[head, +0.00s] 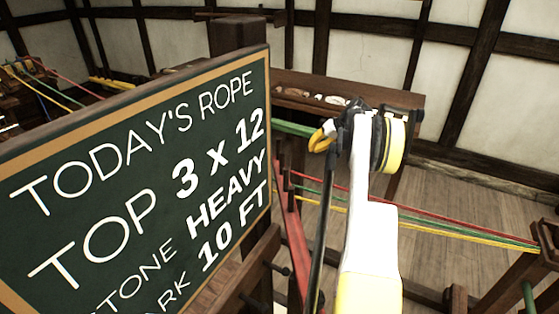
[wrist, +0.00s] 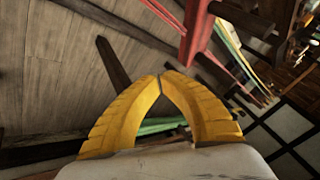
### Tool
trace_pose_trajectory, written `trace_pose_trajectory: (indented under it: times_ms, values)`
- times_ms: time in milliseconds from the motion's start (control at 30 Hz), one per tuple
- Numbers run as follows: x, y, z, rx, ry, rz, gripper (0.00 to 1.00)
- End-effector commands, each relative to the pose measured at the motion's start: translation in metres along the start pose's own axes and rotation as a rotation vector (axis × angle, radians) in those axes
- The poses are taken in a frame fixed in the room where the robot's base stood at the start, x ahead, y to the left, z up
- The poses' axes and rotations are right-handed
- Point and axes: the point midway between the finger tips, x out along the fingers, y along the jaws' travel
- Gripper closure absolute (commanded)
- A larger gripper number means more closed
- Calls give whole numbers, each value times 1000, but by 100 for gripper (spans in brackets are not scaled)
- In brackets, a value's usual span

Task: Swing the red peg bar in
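The red peg bar (head: 292,230) slants down behind the right edge of the chalkboard in the head view, with dark pegs beside it. The board hides part of it. In the wrist view a red bar (wrist: 195,32) shows beyond my fingertips, near the top. My gripper (head: 322,137) is at the end of my raised arm, above and right of the bar in the head view. Its yellow fingers (wrist: 162,76) meet at the tips in the wrist view, with nothing seen held between them. Contact with the bar does not show.
A chalkboard (head: 140,170) reading "TODAY'S ROPE" fills the left of the head view. Red, green and yellow strands (head: 450,226) run to a wooden post at the right. A wooden shelf (head: 345,90) stands behind my gripper. Plank floor (head: 470,190) lies open at the right.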

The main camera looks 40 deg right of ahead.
Motion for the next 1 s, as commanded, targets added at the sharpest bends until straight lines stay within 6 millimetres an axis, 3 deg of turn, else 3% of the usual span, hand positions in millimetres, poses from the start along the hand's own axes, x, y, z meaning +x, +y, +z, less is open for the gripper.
trace_pose_trajectory:
  times_ms: [333,800,1000]
  values:
    - [10,-1,0,-1,0,0,100]
    - [104,0,1,-2,0,0,100]
    - [116,-26,1,-3,-1,0,100]
